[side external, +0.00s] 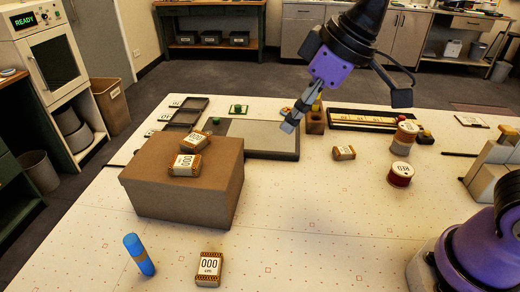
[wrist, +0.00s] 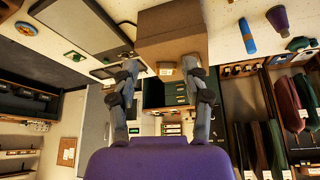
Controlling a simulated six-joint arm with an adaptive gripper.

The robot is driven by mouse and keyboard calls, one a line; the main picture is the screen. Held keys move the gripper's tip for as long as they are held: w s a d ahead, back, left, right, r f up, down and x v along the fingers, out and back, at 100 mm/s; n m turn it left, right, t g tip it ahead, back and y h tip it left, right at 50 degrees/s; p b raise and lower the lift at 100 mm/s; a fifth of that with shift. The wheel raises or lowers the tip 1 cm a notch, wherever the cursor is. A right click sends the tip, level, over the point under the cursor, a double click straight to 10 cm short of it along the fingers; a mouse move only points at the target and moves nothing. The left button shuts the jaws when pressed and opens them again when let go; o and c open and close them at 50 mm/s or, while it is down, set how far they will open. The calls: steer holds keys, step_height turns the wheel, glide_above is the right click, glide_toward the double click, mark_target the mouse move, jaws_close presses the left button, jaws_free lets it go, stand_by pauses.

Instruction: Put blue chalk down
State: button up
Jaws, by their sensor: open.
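The blue chalk (side external: 139,254) stands upright, slightly tilted in the picture, on the white table (side external: 330,240) at the front left, in front of the brown box. The chalk also shows near the top of the wrist view (wrist: 247,36). My gripper (side external: 288,126) hangs in the air above the grey pad at the table's back middle, well apart from the chalk. In the wrist view its two fingers (wrist: 165,72) are spread, with nothing held between them.
A brown box (side external: 185,199) with labelled blocks (side external: 184,165) on top stands left of centre. Another labelled block (side external: 209,268) lies right of the chalk. A grey pad (side external: 258,138), a long tray (side external: 372,121) and labelled spools (side external: 401,174) lie farther back. The front middle is mostly clear.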

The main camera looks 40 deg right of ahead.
steer(key=s+d+f+m+t+h, duration=0.1)
steer(key=s+d+f+m, duration=0.3)
steer(key=s+d, duration=0.4)
steer(key=shift+s+d+m+h, duration=0.2)
steer(key=shift+d+m+h, duration=0.45)
steer(key=shift+d, duration=0.5)
